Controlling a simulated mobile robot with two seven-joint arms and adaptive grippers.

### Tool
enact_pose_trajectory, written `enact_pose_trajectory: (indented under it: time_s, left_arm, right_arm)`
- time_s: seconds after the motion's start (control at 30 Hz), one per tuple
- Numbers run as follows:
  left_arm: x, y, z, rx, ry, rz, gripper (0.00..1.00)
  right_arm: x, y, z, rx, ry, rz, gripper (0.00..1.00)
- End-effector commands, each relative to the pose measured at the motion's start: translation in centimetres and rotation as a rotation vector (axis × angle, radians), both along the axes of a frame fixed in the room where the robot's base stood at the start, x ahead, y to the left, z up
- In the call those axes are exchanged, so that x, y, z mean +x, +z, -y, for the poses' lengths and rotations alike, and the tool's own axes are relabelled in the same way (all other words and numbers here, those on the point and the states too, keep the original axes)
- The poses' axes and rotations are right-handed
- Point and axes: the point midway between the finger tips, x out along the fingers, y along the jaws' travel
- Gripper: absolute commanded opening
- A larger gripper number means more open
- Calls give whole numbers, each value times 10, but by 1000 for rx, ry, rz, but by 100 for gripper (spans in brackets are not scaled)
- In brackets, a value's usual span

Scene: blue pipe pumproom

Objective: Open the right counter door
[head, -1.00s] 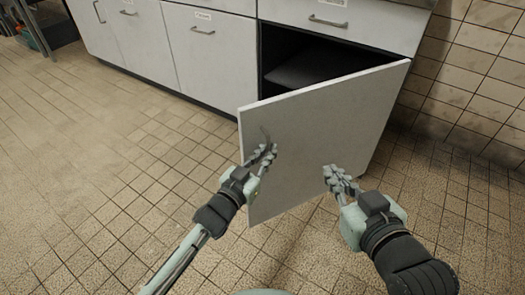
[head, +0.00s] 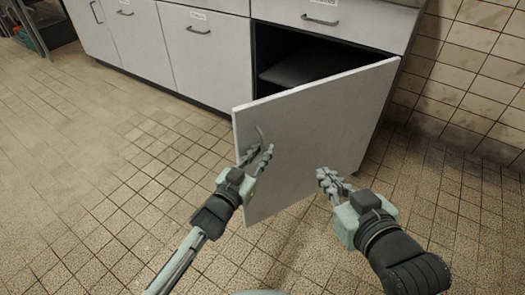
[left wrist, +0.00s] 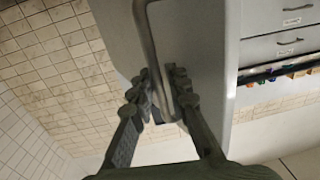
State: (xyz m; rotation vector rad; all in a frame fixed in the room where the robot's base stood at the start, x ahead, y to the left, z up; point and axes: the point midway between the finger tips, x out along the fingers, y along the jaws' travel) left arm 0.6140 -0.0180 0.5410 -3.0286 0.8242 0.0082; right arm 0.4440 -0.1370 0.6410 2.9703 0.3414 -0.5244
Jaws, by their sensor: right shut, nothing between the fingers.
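The right counter door (head: 315,125) is a white panel standing partly open, swung out toward me. Its dark curved handle (head: 261,133) is near the panel's left edge. My left gripper (head: 256,156) is at this handle with its fingers spread. In the left wrist view, the handle (left wrist: 151,45) runs down between the open fingers (left wrist: 160,88); whether they touch it I cannot tell. My right gripper (head: 325,178) is shut and empty, in front of the door's lower right part.
The dark cabinet interior (head: 290,50) with a shelf shows above the door. A closed drawer (head: 335,20) is over it, and other closed white fronts (head: 205,60) stand to the left. A tiled wall (head: 470,75) is at right.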

Motion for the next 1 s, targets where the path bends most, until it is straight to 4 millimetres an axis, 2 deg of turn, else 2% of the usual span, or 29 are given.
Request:
enact_pose_trajectory:
  time_s: [0.37, 0.47, 0.8, 1.0]
  left_arm:
    - [-6, 2, -1, -5, -3, 2, 18]
    - [-18, 1, -8, -4, -3, 1, 18]
    - [-79, 0, -45, -2, -2, -1, 18]
    - [-99, 2, -58, -3, -2, 2, 18]
  right_arm:
    - [0, -1, -1, -3, 5, -1, 0]
    - [0, -1, -1, -2, 4, -1, 0]
    - [0, 0, -1, 0, 2, 1, 0]
    - [0, 0, -1, 0, 2, 1, 0]
